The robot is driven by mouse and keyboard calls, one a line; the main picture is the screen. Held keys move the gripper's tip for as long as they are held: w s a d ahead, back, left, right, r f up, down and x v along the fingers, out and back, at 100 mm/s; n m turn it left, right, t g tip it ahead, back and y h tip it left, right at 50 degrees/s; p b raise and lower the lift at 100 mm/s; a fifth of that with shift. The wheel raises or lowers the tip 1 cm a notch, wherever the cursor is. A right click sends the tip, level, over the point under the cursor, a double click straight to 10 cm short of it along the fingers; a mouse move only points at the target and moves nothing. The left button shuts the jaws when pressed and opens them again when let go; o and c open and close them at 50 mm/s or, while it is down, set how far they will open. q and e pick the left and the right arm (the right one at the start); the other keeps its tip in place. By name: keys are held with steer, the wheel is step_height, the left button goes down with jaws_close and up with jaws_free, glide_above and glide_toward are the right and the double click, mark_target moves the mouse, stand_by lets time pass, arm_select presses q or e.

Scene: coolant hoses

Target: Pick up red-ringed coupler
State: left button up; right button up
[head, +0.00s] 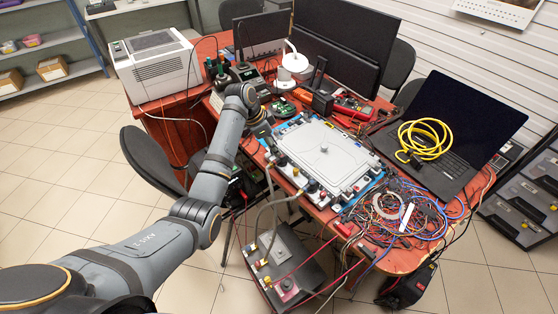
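A cold plate (325,152), a pale flat unit with a round knob in its middle, lies on a blue mat on the red table. Several small couplers with dark tops (312,187) stand along its near left edge. They are too small for me to tell surely which has the red ring. Grey hoses (264,213) hang from this edge to a grey box (285,266) below the table. My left gripper (263,131) is above the table's left edge, beside the plate's far left corner. Its fingers are too small to tell whether they are open. My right gripper is out of view.
A tangle of wires (400,215) lies to the right of the plate. A laptop (455,130) with a coiled yellow cable (425,138) stands behind it. Tools and meters crowd the table's back. A black chair (150,160) is left of my arm.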

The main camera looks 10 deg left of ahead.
mark_target(274, 163)
arm_select(q)
steer(key=shift+a+x, duration=0.2)
steer(key=shift+x, duration=2.8)
jaws_close()
